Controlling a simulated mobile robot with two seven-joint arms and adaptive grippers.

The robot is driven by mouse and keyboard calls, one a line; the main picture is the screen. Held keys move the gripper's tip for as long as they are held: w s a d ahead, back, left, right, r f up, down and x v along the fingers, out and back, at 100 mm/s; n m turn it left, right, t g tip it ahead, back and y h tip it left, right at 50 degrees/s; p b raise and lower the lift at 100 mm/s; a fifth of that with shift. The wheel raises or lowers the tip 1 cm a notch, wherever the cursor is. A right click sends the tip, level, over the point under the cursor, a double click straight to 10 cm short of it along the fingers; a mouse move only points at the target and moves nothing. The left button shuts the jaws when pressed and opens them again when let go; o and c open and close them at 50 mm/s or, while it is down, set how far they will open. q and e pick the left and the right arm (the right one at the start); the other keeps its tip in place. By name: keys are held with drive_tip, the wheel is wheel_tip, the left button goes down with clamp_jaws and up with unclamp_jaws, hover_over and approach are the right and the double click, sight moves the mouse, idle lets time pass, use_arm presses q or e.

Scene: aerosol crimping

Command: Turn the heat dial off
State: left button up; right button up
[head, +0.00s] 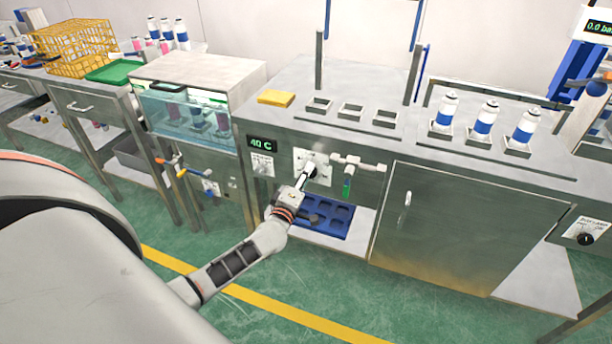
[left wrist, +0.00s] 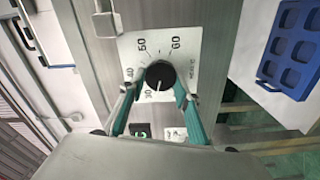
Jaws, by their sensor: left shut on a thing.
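The heat dial (left wrist: 160,75) is a round black knob on a white plate marked 30, 40, 50 and 60, seen in the left wrist view. A white mark on the knob points down in that view, close to the 30. In the head view, the dial's white plate (head: 303,157) is on the steel bench front, and my gripper largely hides the knob. My left gripper (head: 311,170) is shut on the knob; its two teal fingers show either side of it in the left wrist view (left wrist: 158,92). The green display (head: 262,143) reads 40 C. My right gripper is out of view.
A small tap with a green tip (head: 347,187) sits just right of the dial. A clear water bath (head: 190,122) is to the left, and a steel door with a handle (head: 404,212) to the right.

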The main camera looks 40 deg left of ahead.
use_arm(q)
drive_tip(key=shift+d+f+n+b, duration=0.1)
drive_tip(key=shift+n+b, duration=0.15)
drive_tip(key=shift+n, duration=1.2)
drive_tip(key=shift+a+f+n+b, duration=0.1)
drive_tip(key=shift+n+b, duration=0.1)
drive_tip(key=shift+n, duration=1.3)
drive_tip(key=shift+d+f+n+b, duration=0.1)
drive_tip(key=shift+n+b, duration=0.15)
drive_tip(key=shift+n, duration=1.2)
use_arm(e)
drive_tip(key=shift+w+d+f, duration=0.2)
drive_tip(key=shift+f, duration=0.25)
use_arm(q)
drive_tip(key=o, duration=1.1)
drive_tip(key=shift+r, duration=0.1)
drive_tip(key=shift+s, duration=0.1)
drive_tip(key=v, duration=1.1)
drive_tip(key=shift+s, duration=0.4)
